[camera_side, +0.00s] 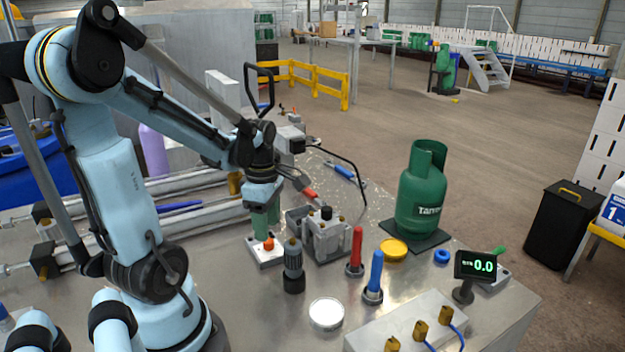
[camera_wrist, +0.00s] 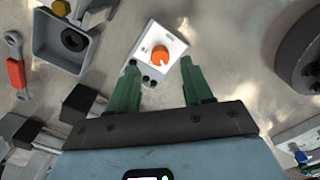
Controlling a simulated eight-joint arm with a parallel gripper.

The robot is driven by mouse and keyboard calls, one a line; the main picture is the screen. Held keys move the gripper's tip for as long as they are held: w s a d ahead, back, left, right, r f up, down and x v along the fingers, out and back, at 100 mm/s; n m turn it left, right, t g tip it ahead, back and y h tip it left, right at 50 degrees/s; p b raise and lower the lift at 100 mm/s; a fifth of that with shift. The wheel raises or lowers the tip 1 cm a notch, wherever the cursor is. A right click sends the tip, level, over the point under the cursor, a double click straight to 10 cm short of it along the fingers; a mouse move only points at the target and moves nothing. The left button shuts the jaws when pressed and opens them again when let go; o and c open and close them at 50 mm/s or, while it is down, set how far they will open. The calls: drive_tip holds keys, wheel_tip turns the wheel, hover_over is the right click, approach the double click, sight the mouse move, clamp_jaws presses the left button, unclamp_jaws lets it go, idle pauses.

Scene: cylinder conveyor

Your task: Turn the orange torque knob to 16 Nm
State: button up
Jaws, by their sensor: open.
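The orange torque knob (camera_wrist: 160,56) sits on a white plate (camera_wrist: 152,36) lying on the metal bench. The knob also shows in the side view (camera_side: 269,244), on its plate (camera_side: 255,255), just below my gripper (camera_side: 267,222). In the wrist view my gripper (camera_wrist: 158,80) has two green fingers spread apart, with nothing between them. The knob lies beyond and roughly between the fingertips, and no contact shows. A small display (camera_side: 476,266) at the bench's right reads 0.0. Any scale marks around the knob are too small to read.
A grey tool with a dark base (camera_side: 293,268) stands close right of the knob plate. A green gas cylinder (camera_side: 421,195) stands at the bench's back right.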

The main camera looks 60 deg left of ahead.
sight(269, 244)
drive_tip(key=shift+f, duration=2)
drive_tip(key=shift+c, duration=0.3)
clamp_jaws()
